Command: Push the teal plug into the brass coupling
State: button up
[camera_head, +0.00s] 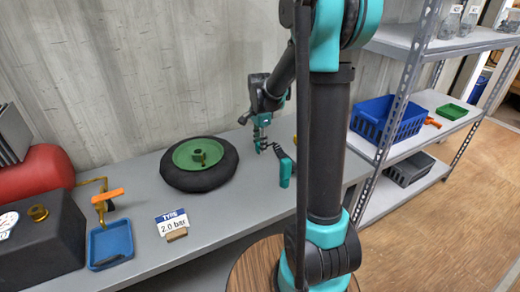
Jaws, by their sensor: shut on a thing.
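The teal plug (285,172) is a small teal body with a black curved piece running up toward my gripper. My gripper (262,147) is at the arm's far end, above the grey bench and right of the tyre. It appears shut on the plug's black end, though the grip is small and partly hidden. The plug's teal body hangs to the right of the fingers. A brass round fitting (37,212), which looks like the coupling, sits on the dark block (45,242) at far left. The plug is well apart from it.
A black tyre with a green hub (199,163) lies between gripper and block. A brass pipe with an orange lever (107,196), a blue tray (111,243) and a "TYRE 2.0 bar" sign (172,222) are at left. A shelf with a blue crate (388,120) stands right.

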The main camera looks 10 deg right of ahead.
notch_tip(320, 180, up, 18)
dwell(0.3)
jog(key=shift+s+f, duration=0.1)
jog(key=shift+s, duration=0.05)
